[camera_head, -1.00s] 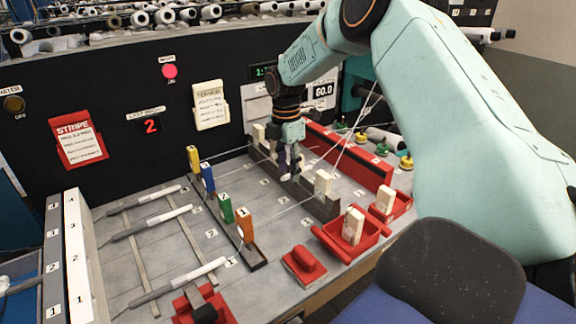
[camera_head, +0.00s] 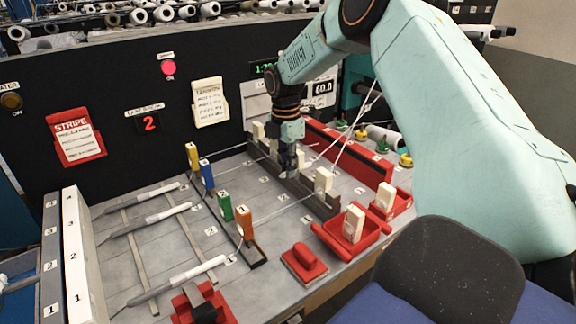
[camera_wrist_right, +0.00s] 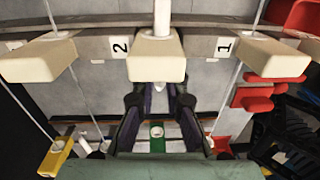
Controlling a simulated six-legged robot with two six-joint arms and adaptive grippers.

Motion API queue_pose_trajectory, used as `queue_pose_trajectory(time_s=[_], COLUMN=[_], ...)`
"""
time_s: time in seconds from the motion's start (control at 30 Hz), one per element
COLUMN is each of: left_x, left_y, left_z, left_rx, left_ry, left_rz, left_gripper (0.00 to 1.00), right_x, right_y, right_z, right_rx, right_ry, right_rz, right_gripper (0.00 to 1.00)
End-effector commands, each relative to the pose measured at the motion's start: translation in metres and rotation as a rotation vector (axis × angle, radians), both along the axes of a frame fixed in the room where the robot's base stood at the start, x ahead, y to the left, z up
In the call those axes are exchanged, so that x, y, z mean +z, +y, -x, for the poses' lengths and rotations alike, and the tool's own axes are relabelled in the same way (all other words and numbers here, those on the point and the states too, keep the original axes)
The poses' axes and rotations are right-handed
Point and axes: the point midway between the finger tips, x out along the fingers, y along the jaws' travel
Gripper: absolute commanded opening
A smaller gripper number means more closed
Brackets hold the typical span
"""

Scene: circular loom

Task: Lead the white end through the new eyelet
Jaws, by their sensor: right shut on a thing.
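My right gripper (camera_head: 287,172) is down at the dark eyelet rack in the middle of the table. In the right wrist view its two dark fingers (camera_wrist_right: 159,92) are close together just below the middle white eyelet block (camera_wrist_right: 156,68). A thick white end (camera_wrist_right: 162,17) shows above that block, in line with it. A small pale tip shows between the fingers; the grip itself is mostly hidden. Two other white eyelet blocks, left (camera_wrist_right: 40,61) and right (camera_wrist_right: 276,58), have thin threads at them. My left gripper is not in view.
Yellow (camera_head: 193,157), blue (camera_head: 207,176), green (camera_head: 225,206) and orange (camera_head: 245,223) numbered posts stand left of the rack. White-tipped rods (camera_head: 168,214) lie further left. A red tray (camera_head: 372,238) with a white block and a red-handled block (camera_head: 304,263) are at the front right.

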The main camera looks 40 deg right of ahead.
Motion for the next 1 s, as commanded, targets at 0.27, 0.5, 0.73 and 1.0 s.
queue_pose_trajectory(time_s=[0.27,0.5,0.73,1.0], left_x=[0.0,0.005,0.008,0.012], left_y=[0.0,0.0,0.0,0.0], left_z=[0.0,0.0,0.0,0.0], left_rx=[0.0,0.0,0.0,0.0], left_ry=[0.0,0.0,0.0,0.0], left_rz=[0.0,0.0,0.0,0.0], left_gripper=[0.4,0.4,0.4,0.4], right_x=[0.0,-0.001,-0.002,-0.002], right_y=[0.0,0.0,0.008,0.024], right_z=[0.0,-0.002,-0.003,-0.004], right_rx=[0.0,0.0,0.001,0.001], right_ry=[0.001,0.001,0.001,0.002], right_rz=[0.0,0.001,0.0,0.0], right_gripper=[0.0,0.0,0.0,0.0])
